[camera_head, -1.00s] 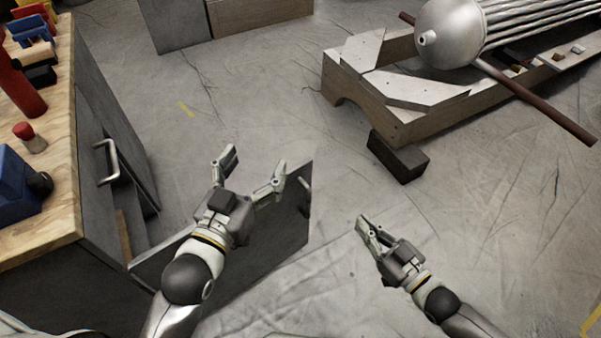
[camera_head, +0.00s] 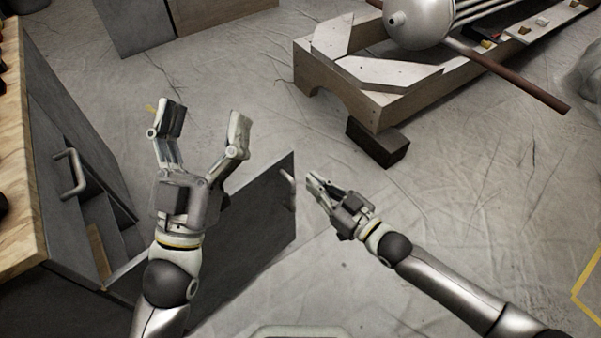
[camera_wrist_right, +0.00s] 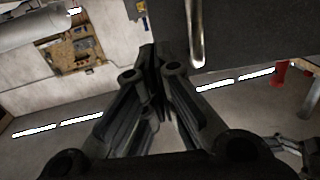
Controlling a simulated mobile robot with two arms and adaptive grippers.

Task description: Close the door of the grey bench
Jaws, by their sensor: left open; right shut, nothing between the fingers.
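The grey bench (camera_head: 60,195) stands at the left in the head view. Its open door (camera_head: 262,215) sticks out to the right, with a handle (camera_head: 289,188) near its free edge. My left gripper (camera_head: 205,118) is open and empty, above the door and in front of part of it. My right gripper (camera_head: 312,182) is shut and empty, just right of the door's free edge. In the right wrist view the shut fingers (camera_wrist_right: 153,65) are beside the dark door panel (camera_wrist_right: 250,35) and its handle (camera_wrist_right: 197,40). I cannot tell whether they touch the door.
A second bench door with a handle (camera_head: 71,174) appears shut. A wooden frame (camera_head: 375,95) carrying a metal cylinder (camera_head: 420,22) stands at the upper right, with a dark block (camera_head: 378,145) beside it.

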